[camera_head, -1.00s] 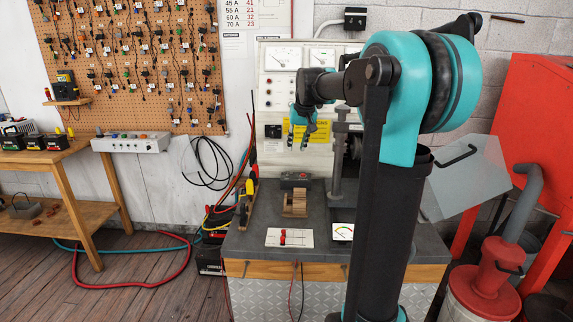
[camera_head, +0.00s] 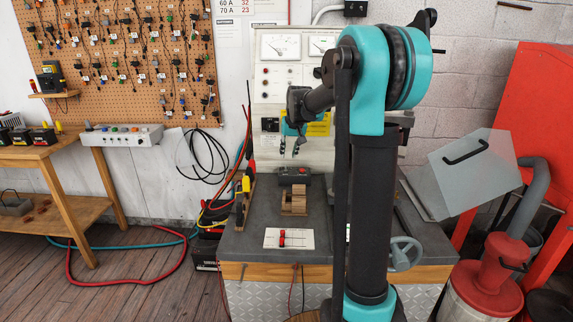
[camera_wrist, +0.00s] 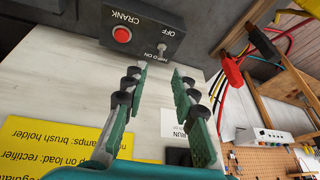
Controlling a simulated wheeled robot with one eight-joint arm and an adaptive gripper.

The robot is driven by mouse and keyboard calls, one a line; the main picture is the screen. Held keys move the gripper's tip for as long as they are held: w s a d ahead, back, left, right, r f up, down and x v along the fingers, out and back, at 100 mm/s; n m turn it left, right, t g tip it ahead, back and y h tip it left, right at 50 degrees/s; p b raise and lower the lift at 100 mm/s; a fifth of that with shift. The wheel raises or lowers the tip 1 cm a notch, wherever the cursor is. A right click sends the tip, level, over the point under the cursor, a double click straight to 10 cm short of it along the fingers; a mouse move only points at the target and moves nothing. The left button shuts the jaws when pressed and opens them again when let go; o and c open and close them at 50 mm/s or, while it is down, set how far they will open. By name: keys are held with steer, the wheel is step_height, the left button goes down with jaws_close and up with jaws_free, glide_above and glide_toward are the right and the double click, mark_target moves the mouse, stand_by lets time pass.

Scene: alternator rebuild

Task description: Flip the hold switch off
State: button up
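The grey switch box (camera_wrist: 143,35) is at the top of the wrist view, upside down, with a red CRANK button (camera_wrist: 122,34) and a small pale toggle (camera_wrist: 162,48) between the OFF lettering and an ON marking. Part of the hold lettering is hard to read. In the head view the box (camera_head: 294,175) sits on the bench at the foot of the test panel. In the head view my gripper (camera_head: 290,148) hangs above the box, in front of the panel.
The panel (camera_head: 275,85) with gauges stands behind. A wooden block (camera_head: 294,201) and a white plate with red pieces (camera_head: 289,239) lie in front on the dark bench (camera_head: 265,218). Cables with red and yellow ends (camera_head: 246,175) stand at the bench's left edge.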

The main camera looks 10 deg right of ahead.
mark_target(286, 170)
steer(key=x, duration=0.7)
steer(key=shift+c, duration=0.2)
jaws_close()
